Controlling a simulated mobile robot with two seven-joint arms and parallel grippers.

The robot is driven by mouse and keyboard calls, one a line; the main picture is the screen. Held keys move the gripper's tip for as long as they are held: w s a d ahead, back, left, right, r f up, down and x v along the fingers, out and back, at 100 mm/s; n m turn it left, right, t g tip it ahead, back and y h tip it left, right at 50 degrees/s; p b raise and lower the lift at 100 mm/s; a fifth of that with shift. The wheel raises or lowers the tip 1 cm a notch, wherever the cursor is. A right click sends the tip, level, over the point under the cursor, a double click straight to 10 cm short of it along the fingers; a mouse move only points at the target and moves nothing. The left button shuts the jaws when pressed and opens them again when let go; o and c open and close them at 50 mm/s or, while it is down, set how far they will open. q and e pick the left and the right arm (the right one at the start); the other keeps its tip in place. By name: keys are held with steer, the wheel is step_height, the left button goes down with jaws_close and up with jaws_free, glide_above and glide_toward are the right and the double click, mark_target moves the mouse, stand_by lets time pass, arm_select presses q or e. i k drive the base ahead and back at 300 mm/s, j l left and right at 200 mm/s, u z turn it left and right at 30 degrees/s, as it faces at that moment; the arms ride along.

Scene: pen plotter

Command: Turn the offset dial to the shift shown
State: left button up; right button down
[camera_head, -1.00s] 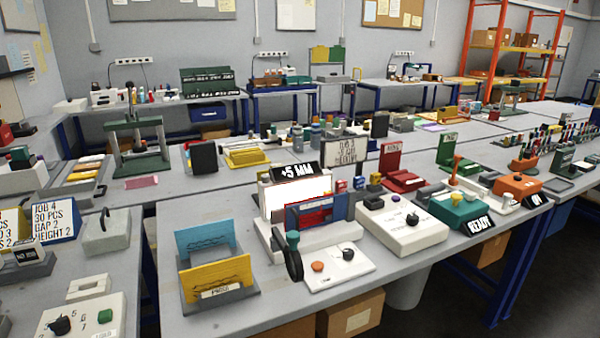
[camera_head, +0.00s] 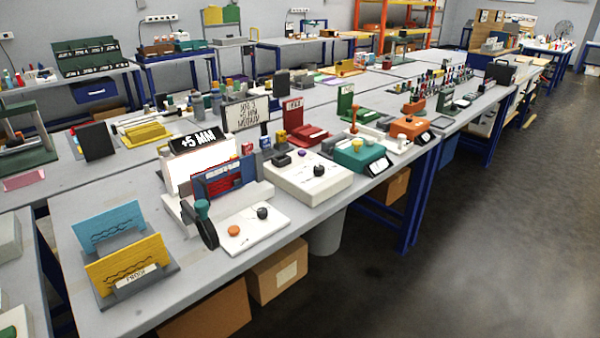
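A black sign reading "+5 MM" (camera_head: 197,138) stands on top of the white plotter with a red and blue front (camera_head: 222,181). A white panel (camera_head: 258,236) at the plotter's foot carries a round black knob (camera_head: 262,212) and an orange button (camera_head: 234,231). A white box (camera_head: 300,188) to its right has another dark knob (camera_head: 319,169). Neither knob's lettering is readable, so I cannot tell which is the offset dial or where it points. A card (camera_head: 247,114) behind reads roughly "JOB 3, +5 MM, MEDIUM". Neither gripper shows.
A dark handwheel with a green grip (camera_head: 206,225) stands left of the white panel. A rack of blue and yellow plates (camera_head: 130,266) is at the front left. A teal box (camera_head: 362,156) and an orange device (camera_head: 411,128) stand farther right. Open floor (camera_head: 470,250) lies at the right.

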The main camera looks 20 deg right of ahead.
mark_target(319, 170)
steer(key=i+l, duration=0.1)
steer(key=l, duration=0.25)
steer(key=i+l+z, duration=0.1)
steer(key=l, duration=0.25)
steer(key=i+l, duration=0.1)
steer(key=l, duration=0.25)
steer(key=i+l+z, duration=0.1)
steer(key=l, duration=0.25)
steer(key=i+l, duration=0.1)
steer(key=l, duration=0.25)
